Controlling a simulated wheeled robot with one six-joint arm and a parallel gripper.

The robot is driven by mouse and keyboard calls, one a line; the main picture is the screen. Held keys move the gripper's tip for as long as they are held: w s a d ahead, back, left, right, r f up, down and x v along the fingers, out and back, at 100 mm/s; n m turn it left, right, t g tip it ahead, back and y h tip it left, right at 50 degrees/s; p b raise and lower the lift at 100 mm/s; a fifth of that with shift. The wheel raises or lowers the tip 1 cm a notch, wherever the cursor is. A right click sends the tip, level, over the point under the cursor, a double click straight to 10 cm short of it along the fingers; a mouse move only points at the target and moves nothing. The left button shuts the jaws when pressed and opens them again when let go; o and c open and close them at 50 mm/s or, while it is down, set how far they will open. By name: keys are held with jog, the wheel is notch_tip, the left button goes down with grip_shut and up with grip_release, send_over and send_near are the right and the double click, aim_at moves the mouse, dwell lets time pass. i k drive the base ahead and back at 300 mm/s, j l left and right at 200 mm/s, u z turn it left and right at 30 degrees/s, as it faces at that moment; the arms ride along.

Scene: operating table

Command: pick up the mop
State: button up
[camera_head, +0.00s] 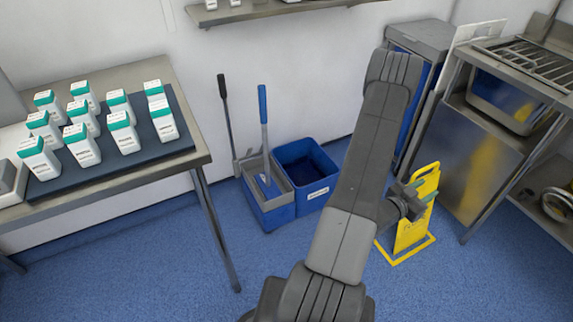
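A blue-handled pole (263,108), which looks like the mop, stands nearly upright in a grey-and-blue bucket (268,214) by the wall. Its lower end is inside the bucket and only partly visible. A second, dark-handled pole (225,100) rises at the bucket's left side; I cannot tell whether it is a mop or the wringer lever. My gripper (424,192) is to the right of both poles, well apart from them, in front of the yellow floor sign. Its fingers look spread, with nothing between them.
A blue bin (306,170) stands right of the bucket. The yellow floor sign (404,238) is behind my gripper. A steel table (130,76) with several white bottles is at left. A metal cabinet and shelving (478,150) are at right. Blue floor is clear in front of the bucket.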

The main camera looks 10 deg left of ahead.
aim_at(267, 187)
jog(key=i+l+u, duration=0.45)
jog(key=u, duration=0.15)
jog(key=i+l+u, duration=0.15)
jog(key=l+u, duration=0.15)
jog(key=l, duration=0.2)
jog(key=u, duration=1.5)
